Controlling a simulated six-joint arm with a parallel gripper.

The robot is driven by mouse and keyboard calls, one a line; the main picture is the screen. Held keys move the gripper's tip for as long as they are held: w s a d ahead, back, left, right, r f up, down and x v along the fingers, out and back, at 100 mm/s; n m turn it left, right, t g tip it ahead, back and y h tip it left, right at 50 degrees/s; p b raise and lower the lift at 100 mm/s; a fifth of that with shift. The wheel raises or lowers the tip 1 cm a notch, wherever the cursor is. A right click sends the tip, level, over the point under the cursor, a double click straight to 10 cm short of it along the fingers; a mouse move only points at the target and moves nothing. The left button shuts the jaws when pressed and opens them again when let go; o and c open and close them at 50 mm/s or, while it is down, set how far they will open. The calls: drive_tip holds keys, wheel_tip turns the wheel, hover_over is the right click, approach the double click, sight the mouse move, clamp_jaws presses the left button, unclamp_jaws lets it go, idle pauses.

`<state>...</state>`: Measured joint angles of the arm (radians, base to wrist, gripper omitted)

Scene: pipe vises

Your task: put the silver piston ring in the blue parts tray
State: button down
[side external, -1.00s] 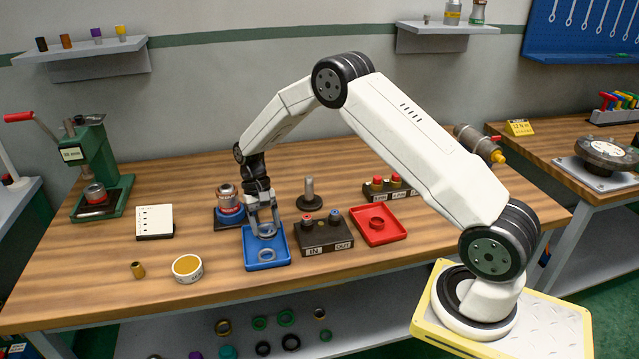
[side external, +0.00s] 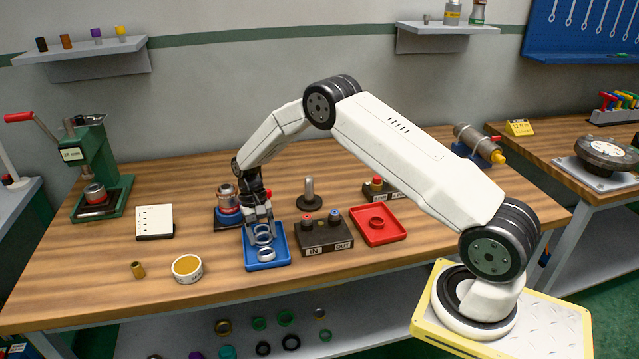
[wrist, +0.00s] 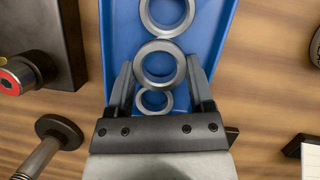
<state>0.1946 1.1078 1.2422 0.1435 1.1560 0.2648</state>
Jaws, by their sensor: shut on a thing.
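The blue parts tray (side external: 283,259) lies on the bench, and it fills the upper middle of the wrist view (wrist: 112,25). My gripper (wrist: 160,66) is over the tray, pointing down, shut on a silver piston ring (wrist: 137,72). In the side view my gripper (side external: 262,234) has the ring low over the tray; whether it touches the floor I cannot tell. Two other silver rings are in the tray: one beyond the held ring (wrist: 145,20) and a smaller-looking one (wrist: 142,106) between the fingers, partly covered by the held ring.
A dark IN/OUT button box (side external: 322,238) stands close to the right of the tray. A red tray (side external: 390,232) is further right. A vise-like stand (side external: 227,196) is close behind left.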

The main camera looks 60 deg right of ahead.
unclamp_jaws()
drive_tip(key=shift+s+a+f, duration=0.15)
drive_tip(key=shift+s+f, duration=0.1)
drive_tip(key=shift+f, duration=0.15)
drive_tip(key=shift+r, duration=0.1)
drive_tip(key=shift+w+r, duration=0.1)
drive_tip(key=shift+r, duration=0.05)
drive_tip(key=v, duration=1.2)
drive_tip(key=s+a+r+n+t+h, duration=0.1)
drive_tip(key=s+a+n+t, duration=0.2)
drive_tip(key=s, duration=0.9)
drive_tip(key=s+a+r+n+t+h, duration=0.1)
drive_tip(key=s+a, duration=0.5)
drive_tip(key=s, duration=0.6)
drive_tip(key=shift+s+a+r+n+t, duration=0.35)
drive_tip(key=shift+r+n+t, duration=0.35)
drive_tip(key=shift+n+t, duration=0.45)
